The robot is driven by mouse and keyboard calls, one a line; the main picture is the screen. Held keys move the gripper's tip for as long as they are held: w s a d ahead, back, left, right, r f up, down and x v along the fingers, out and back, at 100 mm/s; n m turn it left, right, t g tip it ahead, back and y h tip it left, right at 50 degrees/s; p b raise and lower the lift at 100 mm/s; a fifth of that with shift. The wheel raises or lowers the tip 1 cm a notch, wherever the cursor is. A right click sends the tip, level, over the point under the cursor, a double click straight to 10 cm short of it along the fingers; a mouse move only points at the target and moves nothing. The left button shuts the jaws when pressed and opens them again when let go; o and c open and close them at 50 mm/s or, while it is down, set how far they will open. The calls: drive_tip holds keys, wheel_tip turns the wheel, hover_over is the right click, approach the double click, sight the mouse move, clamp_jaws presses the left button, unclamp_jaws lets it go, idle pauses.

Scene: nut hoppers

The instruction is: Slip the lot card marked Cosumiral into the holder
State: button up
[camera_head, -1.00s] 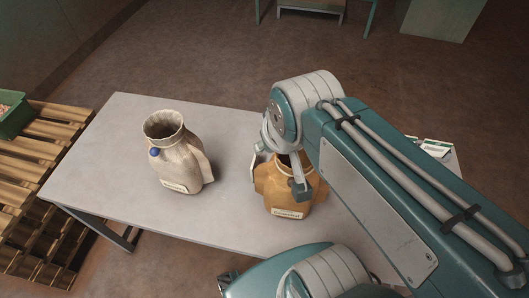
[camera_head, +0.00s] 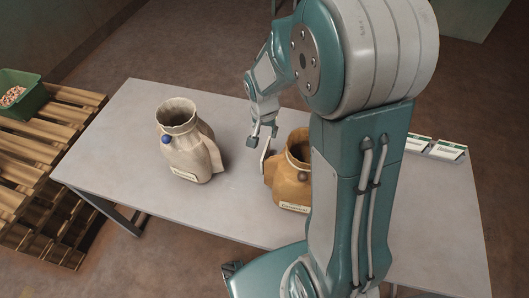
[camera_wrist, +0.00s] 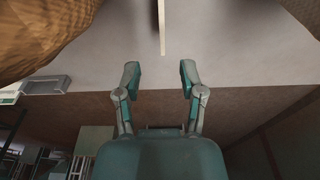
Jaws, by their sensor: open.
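My gripper (camera_head: 263,136) is open and empty, pointing down over the table between two sacks. In the wrist view its two fingers (camera_wrist: 159,74) are apart, with a thin pale upright piece (camera_wrist: 162,28) seen edge-on ahead of the gap. That piece (camera_head: 265,153) also shows beside the tan sack (camera_head: 287,187), just below the fingers. I cannot tell whether it is a card or part of a holder. White cards with green marks (camera_head: 447,150) lie at the table's right far edge; their print is too small to read. The tan sack's label (camera_head: 294,208) is also unreadable.
A cream sack (camera_head: 190,148) with a blue knob (camera_head: 167,140) and a label stands on the left of the grey table (camera_head: 120,150). Stacked wooden pallets (camera_head: 40,165) hold a green bin (camera_head: 22,95) at the left. My arm covers the table's right middle.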

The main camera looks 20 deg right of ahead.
sight(265, 150)
drive_tip(key=f, duration=0.3)
drive_tip(key=w+f, duration=0.1)
drive_tip(key=f, duration=0.7)
drive_tip(key=shift+w+d+f, duration=0.15)
drive_tip(key=shift+d+f, duration=0.05)
clamp_jaws()
